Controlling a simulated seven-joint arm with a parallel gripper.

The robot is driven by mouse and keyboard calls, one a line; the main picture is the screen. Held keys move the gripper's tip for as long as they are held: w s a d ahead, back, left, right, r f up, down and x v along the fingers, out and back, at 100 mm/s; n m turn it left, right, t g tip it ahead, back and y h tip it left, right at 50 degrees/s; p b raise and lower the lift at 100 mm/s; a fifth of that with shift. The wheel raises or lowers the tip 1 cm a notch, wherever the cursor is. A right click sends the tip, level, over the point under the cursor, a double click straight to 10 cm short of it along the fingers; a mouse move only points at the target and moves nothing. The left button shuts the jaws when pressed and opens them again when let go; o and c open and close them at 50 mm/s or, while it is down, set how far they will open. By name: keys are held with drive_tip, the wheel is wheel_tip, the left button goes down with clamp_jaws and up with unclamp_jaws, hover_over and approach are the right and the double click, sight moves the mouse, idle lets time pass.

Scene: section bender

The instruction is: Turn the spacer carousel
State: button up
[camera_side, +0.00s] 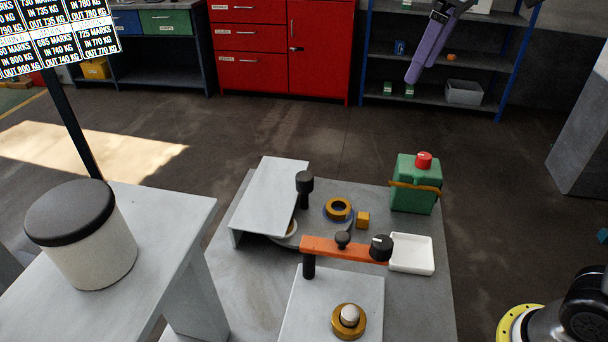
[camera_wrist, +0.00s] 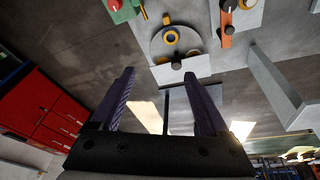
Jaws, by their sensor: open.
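The spacer carousel (camera_wrist: 185,42) is a round grey disc in the wrist view, partly under a light grey cover plate (camera_wrist: 183,72). A gold and blue ring (camera_wrist: 171,36) and a few small yellow pieces show on or around it. In the side view, the ring (camera_side: 338,209) and an orange-yellow block (camera_side: 363,219) lie right of the cover plate (camera_side: 272,195), which hides much of the disc. A black knob (camera_side: 304,182) stands at the plate's edge. My gripper (camera_wrist: 160,75) is open and empty. Its purple finger (camera_side: 428,50) shows high at the top of the side view, well away from the carousel.
An orange lever (camera_side: 335,247) with black knobs crosses in front of the carousel. A green box (camera_side: 415,184) with a red button and a white tray (camera_side: 411,253) stand to the right. A gold ring on a post (camera_side: 348,318) is nearest. Red cabinets (camera_side: 250,50) stand behind.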

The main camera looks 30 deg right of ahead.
drive_tip(key=w+a+f+n+g, duration=0.1)
drive_tip(key=w+a+f, duration=0.15)
drive_tip(key=w, duration=0.45)
drive_tip(key=n+g, duration=0.1)
drive_tip(key=g, duration=0.1)
hover_over(304, 175)
wheel_tip(304, 175, down, 12)
wheel_tip(304, 175, down, 14)
drive_tip(key=shift+r, duration=0.1)
clamp_jaws()
idle(0.6)
